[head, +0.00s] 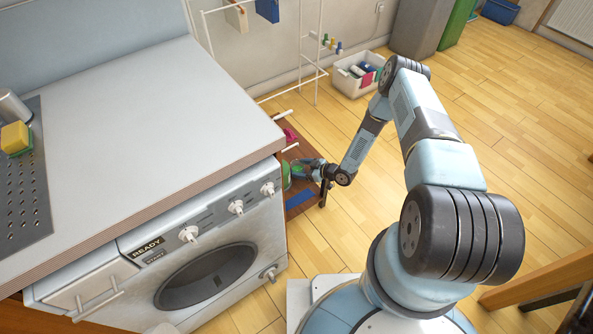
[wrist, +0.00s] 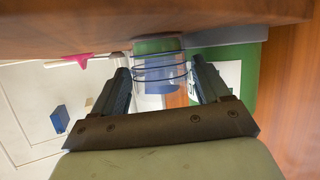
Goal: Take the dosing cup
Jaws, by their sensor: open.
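The dosing cup (wrist: 160,72) looks like a clear cylinder with dark blue rings and shows in the wrist view, with green visible at its end by the wooden surface. My gripper (wrist: 158,68) is open, with one dark finger on each side of the cup. I cannot tell whether either finger touches it. In the head view my gripper (head: 303,168) is low over a brown wooden board (head: 298,218) beside the washing machine. The cup cannot be made out clearly there.
The washing machine (head: 210,272) and its worktop (head: 130,130) stand left of the board. A green item with a white label (wrist: 228,80) is close to the right finger. A pink item (wrist: 85,59) lies to the left.

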